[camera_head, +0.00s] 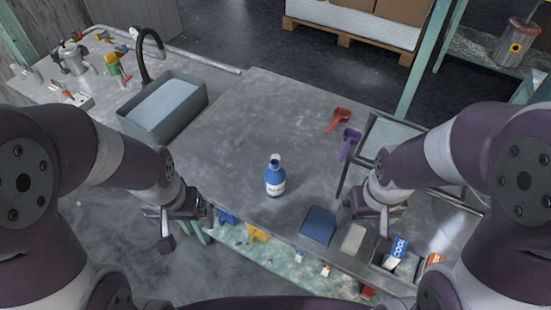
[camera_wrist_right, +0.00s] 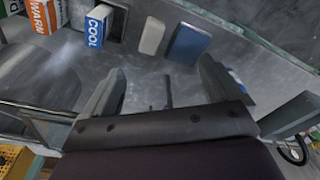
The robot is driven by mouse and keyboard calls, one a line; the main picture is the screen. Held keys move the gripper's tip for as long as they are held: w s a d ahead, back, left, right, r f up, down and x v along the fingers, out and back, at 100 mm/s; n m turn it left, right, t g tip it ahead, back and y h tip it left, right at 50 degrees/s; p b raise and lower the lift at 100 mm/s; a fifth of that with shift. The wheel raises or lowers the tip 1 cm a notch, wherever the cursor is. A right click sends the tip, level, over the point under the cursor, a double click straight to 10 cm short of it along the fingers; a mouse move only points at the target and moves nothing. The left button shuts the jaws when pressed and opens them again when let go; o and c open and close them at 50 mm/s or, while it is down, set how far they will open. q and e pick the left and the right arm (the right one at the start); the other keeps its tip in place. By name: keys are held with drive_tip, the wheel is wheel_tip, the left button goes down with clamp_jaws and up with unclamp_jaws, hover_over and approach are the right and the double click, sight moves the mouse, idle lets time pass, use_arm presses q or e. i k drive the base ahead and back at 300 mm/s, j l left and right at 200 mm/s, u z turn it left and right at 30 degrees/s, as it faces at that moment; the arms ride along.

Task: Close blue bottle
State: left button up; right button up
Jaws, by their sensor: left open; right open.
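A blue bottle (camera_head: 274,182) with a white label stands upright on the grey worktop, near the middle of the head view. Its top looks pale, and it is too small to tell whether a cap is on it. My left gripper (camera_head: 180,222) is open and empty, left of the bottle near the worktop's front edge. My right gripper (camera_head: 370,222) is open and empty, right of the bottle and apart from it. In the right wrist view the right gripper's fingers (camera_wrist_right: 163,88) are spread wide with nothing held. A small blue and white patch shows there behind the right-hand finger.
A dark blue block (camera_head: 318,225) and a pale block (camera_head: 352,238) lie by the front edge. A COOL box (camera_head: 397,250) stands further right. Red (camera_head: 339,118) and purple (camera_head: 348,143) scoops lie behind. A sink (camera_head: 165,105) is at left. Worktop around the bottle is clear.

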sight(274, 174)
drive_tip(key=i+j, duration=0.15)
drive_tip(key=j, duration=0.2)
drive_tip(key=i+j+z, duration=0.15)
drive_tip(key=j, duration=0.2)
drive_tip(key=i+j, duration=0.15)
drive_tip(key=j, duration=0.25)
drive_tip(key=i+j+z, duration=0.15)
drive_tip(key=j, duration=0.25)
drive_tip(key=i+j, duration=0.1)
drive_tip(key=j, duration=0.25)
drive_tip(key=i+j+z, duration=0.1)
drive_tip(key=j, duration=0.3)
